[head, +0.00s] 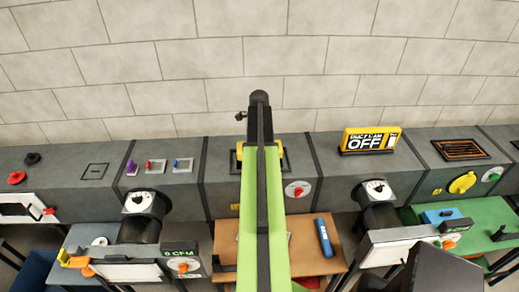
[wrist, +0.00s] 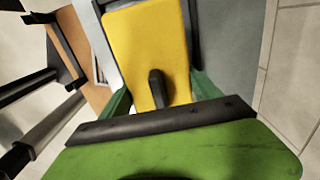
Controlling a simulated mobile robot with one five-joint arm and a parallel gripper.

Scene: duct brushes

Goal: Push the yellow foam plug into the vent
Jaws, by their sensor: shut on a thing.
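The yellow foam plug (wrist: 146,42) fills the upper middle of the wrist view, with a black handle on its near face. My gripper (wrist: 160,95) is at the plug's near end, its green fingers on either side, shut on it. In the head view, yellow edges of the plug (head: 279,149) show on both sides of my green arm, over the top of the grey duct. A dark-framed vent opening (head: 234,162) shows there beside the arm, mostly hidden by it. I cannot tell whether the plug is inside the opening or just above it.
A yellow sign reading OFF (head: 370,140) stands on the duct to the right. Further right are an orange-slatted vent (head: 461,149) and a yellow disc (head: 462,183). An orange-brown table (head: 305,243) with a blue item (head: 323,236) stands in front. A block wall (head: 350,60) rises behind.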

